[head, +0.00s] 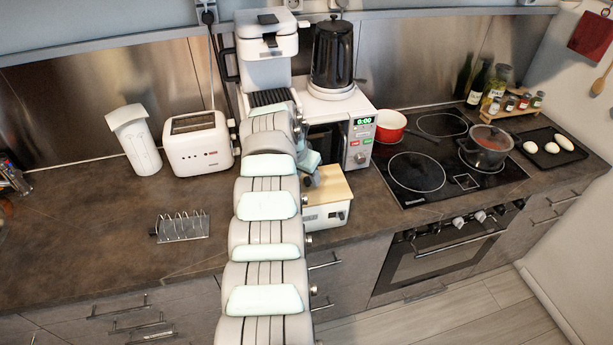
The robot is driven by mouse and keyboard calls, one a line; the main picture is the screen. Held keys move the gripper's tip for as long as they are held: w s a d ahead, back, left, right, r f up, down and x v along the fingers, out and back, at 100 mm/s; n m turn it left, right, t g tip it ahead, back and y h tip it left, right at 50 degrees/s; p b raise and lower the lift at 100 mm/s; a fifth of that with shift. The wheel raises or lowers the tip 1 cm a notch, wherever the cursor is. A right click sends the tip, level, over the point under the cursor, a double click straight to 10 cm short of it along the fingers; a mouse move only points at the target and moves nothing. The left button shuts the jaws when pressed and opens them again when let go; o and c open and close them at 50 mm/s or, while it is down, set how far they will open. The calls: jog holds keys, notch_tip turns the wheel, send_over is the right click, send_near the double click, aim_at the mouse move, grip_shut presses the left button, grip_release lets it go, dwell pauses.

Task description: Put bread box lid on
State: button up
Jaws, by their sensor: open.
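The bread box (327,217) is a small white box near the front edge of the counter, in front of the microwave. Its light wooden lid (334,186) lies over its top. My arm covers the left part of the box and lid, so I cannot tell whether the lid sits flush all round. My gripper (314,178) is open at the back left of the lid, partly hidden behind my arm. I cannot tell whether it touches the lid.
A microwave (358,143) with a black kettle (331,55) on top stands close behind the box. A toaster (198,146) and a toast rack (181,226) are to the left. The hob (416,172) with pots is to the right. The front-left counter is mostly clear.

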jog(key=v, duration=1.1)
jog(key=shift+s+r, duration=0.15)
jog(key=shift+r, duration=0.05)
